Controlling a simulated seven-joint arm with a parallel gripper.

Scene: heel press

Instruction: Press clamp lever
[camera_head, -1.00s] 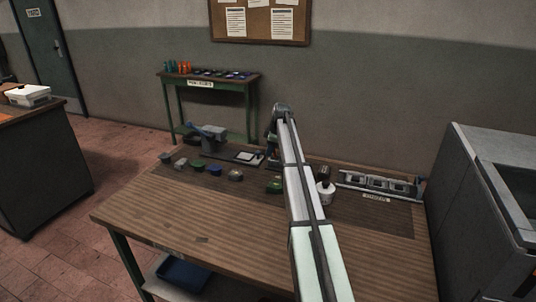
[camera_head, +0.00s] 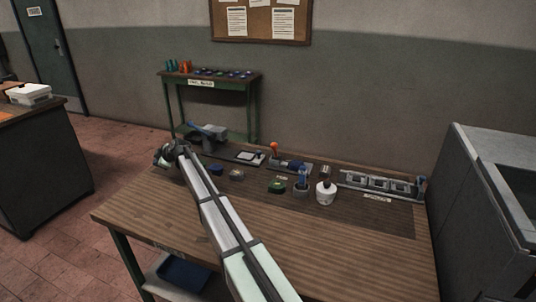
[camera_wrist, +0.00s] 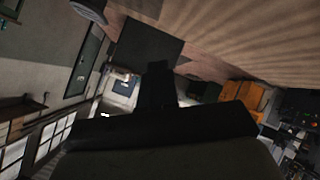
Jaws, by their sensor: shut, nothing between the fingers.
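In the head view a grey device with a blue lever-like bar (camera_head: 207,130) stands at the back left of the workbench (camera_head: 190,225). A second lever with an orange ball knob (camera_head: 274,147) stands upright at the back middle, near a small blue part (camera_head: 293,165). I cannot tell which one is the clamp lever. My gripper (camera_head: 165,158) is at the bench's left edge, left of and in front of the grey device, apart from the orange knob. In the wrist view its dark fingers (camera_wrist: 158,72) are shut and hold nothing. The arm's end hides some small bench items.
A white bottle (camera_head: 325,192), a cup with a blue tool (camera_head: 302,186) and a green part (camera_head: 277,186) stand mid-bench. A grey rack (camera_head: 378,184) lies at the right. A grey cabinet (camera_head: 490,200) borders the bench's right side. The bench's front right is clear.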

